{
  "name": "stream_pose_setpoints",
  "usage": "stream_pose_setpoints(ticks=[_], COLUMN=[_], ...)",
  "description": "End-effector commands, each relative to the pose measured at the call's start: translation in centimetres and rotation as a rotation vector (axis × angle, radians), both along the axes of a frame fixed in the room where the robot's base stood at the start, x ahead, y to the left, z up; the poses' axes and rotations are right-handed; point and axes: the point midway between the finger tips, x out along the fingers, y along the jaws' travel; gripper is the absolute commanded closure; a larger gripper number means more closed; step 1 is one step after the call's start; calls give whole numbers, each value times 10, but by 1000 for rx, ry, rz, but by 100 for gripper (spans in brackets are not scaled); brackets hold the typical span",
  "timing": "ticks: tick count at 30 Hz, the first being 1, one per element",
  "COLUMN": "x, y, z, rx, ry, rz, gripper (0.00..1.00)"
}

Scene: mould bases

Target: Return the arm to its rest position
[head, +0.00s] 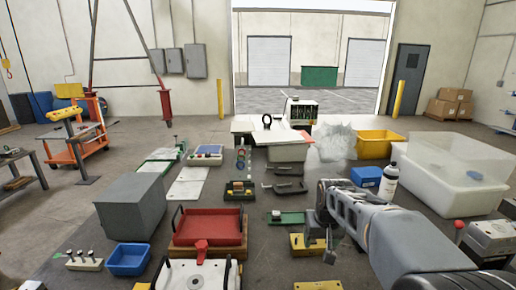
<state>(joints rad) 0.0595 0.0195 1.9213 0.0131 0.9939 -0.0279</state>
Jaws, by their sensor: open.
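My arm reaches in from the lower right of the head view, its grey links running left to a dark wrist. My gripper (328,248) hangs below the wrist, pointing down, small and partly merged with the arm. Its jaws are open and I see nothing held between them. It is close above or beside yellow-based parts (307,243) on the work surface; I cannot tell the exact gap.
A red tray (210,228), a grey block (134,205) and a blue bin (128,259) stand left. A white bottle (389,181), a blue box (366,176), a clear tub (440,180) and a yellow bin (379,145) stand right, close to my arm.

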Motion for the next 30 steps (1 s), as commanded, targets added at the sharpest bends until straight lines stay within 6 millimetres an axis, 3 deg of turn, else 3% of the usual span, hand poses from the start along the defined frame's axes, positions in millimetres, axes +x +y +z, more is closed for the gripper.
stream_pose_setpoints(ticks=[1, 6, 12, 17, 30], x=[-25, -94, -147, -162, -163], y=[4, 14, 21, 24, 25], z=[-3, -18, -30, -26, -17], rx=[0, -2, -5, -6, -6], ry=[1, -12, -46, -84, -120], rz=[2, 9, 26, 38, 46], gripper=[30, 30, 30, 30, 30])
